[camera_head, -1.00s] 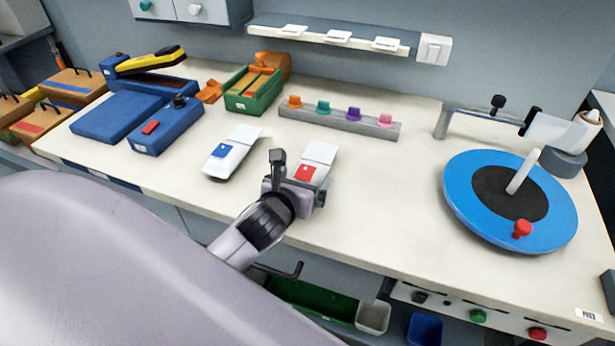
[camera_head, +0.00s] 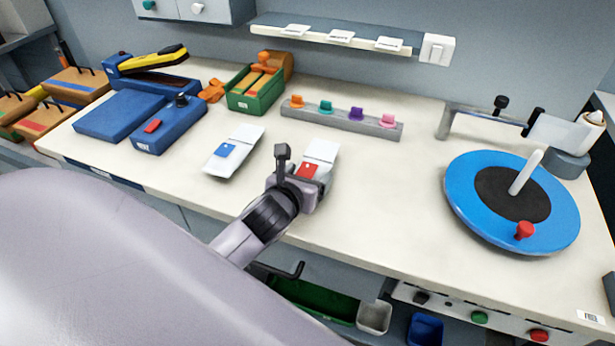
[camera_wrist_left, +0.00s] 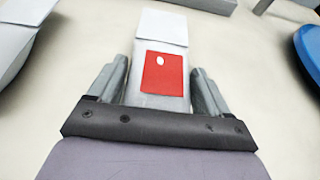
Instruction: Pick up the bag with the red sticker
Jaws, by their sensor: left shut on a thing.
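The white bag with the red sticker (camera_head: 321,151) lies on the worktop near the middle of the head view. It also shows in the left wrist view (camera_wrist_left: 164,27), with its red sticker facing up. My left gripper (camera_head: 303,180) is at the near end of this bag. Its two fingers (camera_wrist_left: 160,88) lie along both sides of the bag and are shut on it. The near end of the bag is hidden by the gripper. A second white bag with a blue sticker (camera_head: 235,150) lies to the left, apart from the gripper. My right gripper is not in view.
A grey rack with coloured pegs (camera_head: 340,121) stands behind the bags. A blue turntable (camera_head: 468,190) with a red knob is at the right. Blue machines (camera_head: 170,125) and a green box (camera_head: 258,96) stand at the left. The worktop between bag and turntable is clear.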

